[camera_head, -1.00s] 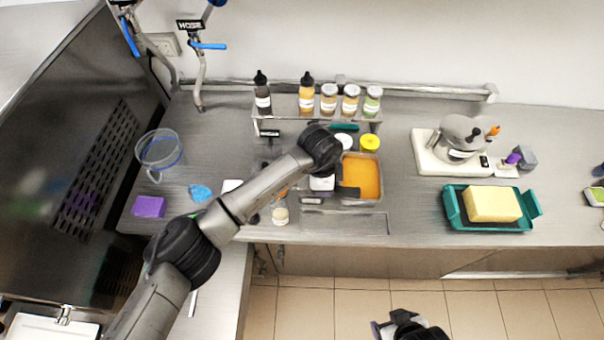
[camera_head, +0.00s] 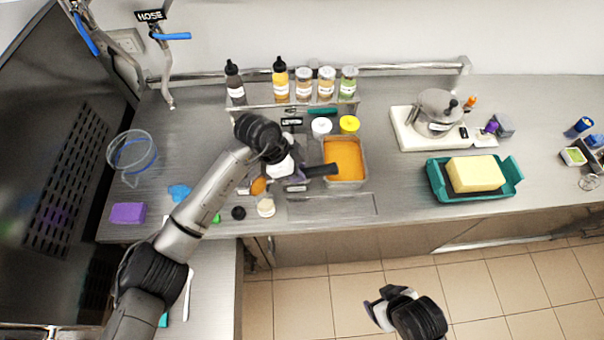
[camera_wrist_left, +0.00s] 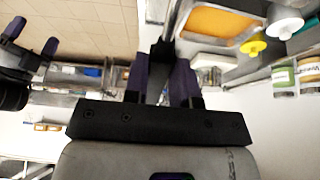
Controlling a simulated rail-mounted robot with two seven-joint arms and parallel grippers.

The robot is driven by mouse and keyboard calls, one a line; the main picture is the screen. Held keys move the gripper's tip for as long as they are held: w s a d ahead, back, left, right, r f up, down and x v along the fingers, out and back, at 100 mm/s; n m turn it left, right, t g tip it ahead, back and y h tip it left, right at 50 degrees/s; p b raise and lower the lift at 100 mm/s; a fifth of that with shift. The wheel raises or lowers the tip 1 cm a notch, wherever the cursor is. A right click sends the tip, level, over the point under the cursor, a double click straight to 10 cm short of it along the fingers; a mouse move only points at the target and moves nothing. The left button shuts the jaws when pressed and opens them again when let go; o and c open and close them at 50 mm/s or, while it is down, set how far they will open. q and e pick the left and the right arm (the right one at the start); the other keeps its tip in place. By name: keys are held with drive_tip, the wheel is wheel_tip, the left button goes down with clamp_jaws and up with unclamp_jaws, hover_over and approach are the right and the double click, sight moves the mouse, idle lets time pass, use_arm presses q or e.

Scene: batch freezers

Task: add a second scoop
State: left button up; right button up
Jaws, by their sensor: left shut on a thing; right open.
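My left gripper (camera_head: 297,184) is shut on a black-handled tool, which looks like a scoop (camera_head: 321,169). Its handle points right over the edge of the orange tub (camera_head: 345,184). An orange lump (camera_head: 258,186) shows left of the gripper, seemingly at the tool's other end; the arm partly hides this area. A small pale cup (camera_head: 266,208) with a cream-coloured top stands just in front of the lump. In the left wrist view the dark handle (camera_wrist_left: 161,55) sits between the purple fingers. My right gripper (camera_head: 380,305) is open and empty above the floor.
A shelf with several bottles and jars (camera_head: 303,85) stands behind the tub. White (camera_head: 321,127) and yellow-lidded (camera_head: 349,124) containers stand near it. A purple block (camera_head: 128,213) and clear pitcher (camera_head: 132,153) are left.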

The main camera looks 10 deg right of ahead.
use_arm(q)
drive_tip(key=shift+w+a+r+h, duration=0.1)
drive_tip(key=shift+a+r+h, duration=0.3)
drive_tip(key=shift+w+a+r+g+h+p, duration=0.2)
drive_tip(key=shift+a+r+g+h+p, duration=0.1)
drive_tip(key=shift+a+r+h+p, duration=0.55)
drive_tip(key=shift+w+a+r+h+p, duration=0.1)
drive_tip(key=shift+a+r+h+p, duration=0.15)
drive_tip(key=shift+a+h, duration=0.35)
drive_tip(key=shift+w+a+r+h+p, duration=0.1)
drive_tip(key=shift+a+r+h+p, duration=0.15)
drive_tip(key=shift+a+h, duration=0.3)
drive_tip(key=shift+w+a+r+g+h, duration=0.1)
drive_tip(key=shift+w+a+g+h, duration=0.1)
drive_tip(key=shift+a+h, duration=0.35)
drive_tip(key=shift+w+a+r+g+h, duration=0.1)
drive_tip(key=shift+a+g+h, duration=0.1)
drive_tip(key=shift+a+h, duration=0.3)
drive_tip(key=shift+w+a+r+h+b, duration=0.1)
drive_tip(key=shift+a+r+h+b, duration=0.1)
drive_tip(key=shift+a+h, duration=0.35)
drive_tip(key=shift+w+a+r+h+b, duration=0.1)
drive_tip(key=shift+a+h+b, duration=0.05)
drive_tip(key=shift+a+h, duration=0.4)
